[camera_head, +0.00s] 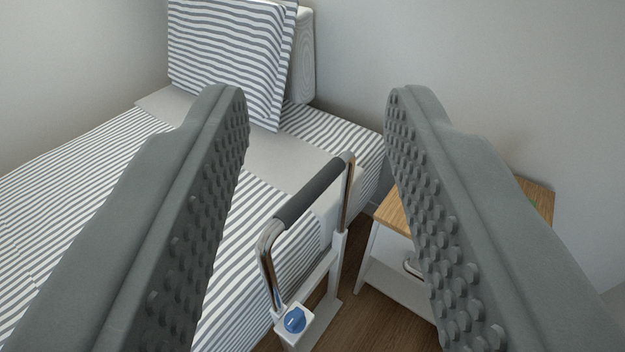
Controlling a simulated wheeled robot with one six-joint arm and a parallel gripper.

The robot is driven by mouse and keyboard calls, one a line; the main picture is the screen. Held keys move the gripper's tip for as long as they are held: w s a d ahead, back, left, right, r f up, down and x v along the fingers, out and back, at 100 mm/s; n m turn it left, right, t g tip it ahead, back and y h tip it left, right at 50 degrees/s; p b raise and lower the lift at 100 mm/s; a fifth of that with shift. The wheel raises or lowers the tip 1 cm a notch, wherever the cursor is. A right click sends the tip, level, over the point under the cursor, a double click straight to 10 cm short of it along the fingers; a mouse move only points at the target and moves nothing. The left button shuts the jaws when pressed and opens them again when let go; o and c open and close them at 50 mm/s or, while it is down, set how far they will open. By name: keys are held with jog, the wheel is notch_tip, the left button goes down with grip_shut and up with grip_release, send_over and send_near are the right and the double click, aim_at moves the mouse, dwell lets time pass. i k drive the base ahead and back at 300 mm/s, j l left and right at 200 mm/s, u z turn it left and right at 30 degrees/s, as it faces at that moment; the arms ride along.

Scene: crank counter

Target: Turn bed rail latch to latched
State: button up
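The bed rail (313,190) stands at the near side of the bed, a chrome loop with a dark grey padded grip along its top. A blue latch knob (295,320) with a raised lighter pointer sits on a white block at the foot of the rail's near post, low in the picture. Whether it stands at latched cannot be read. My gripper (316,95) is wide open and empty, one studded grey finger on each side of the picture. The rail and knob show in the gap between the fingers, farther off, with no contact seen.
The bed (80,185) has striped bedding and a striped pillow (230,55) against a pale headboard (304,55). A white nightstand (397,217) with a wooden top stands right of the rail, partly behind my right finger. Wooden floor (385,318) shows between rail and nightstand.

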aim_at(295, 322)
jog(key=k+j+z, duration=0.1)
jog(key=k, duration=0.5)
jog(key=k+j+z, duration=0.1)
jog(key=k+j, duration=0.15)
jog(key=k, duration=0.35)
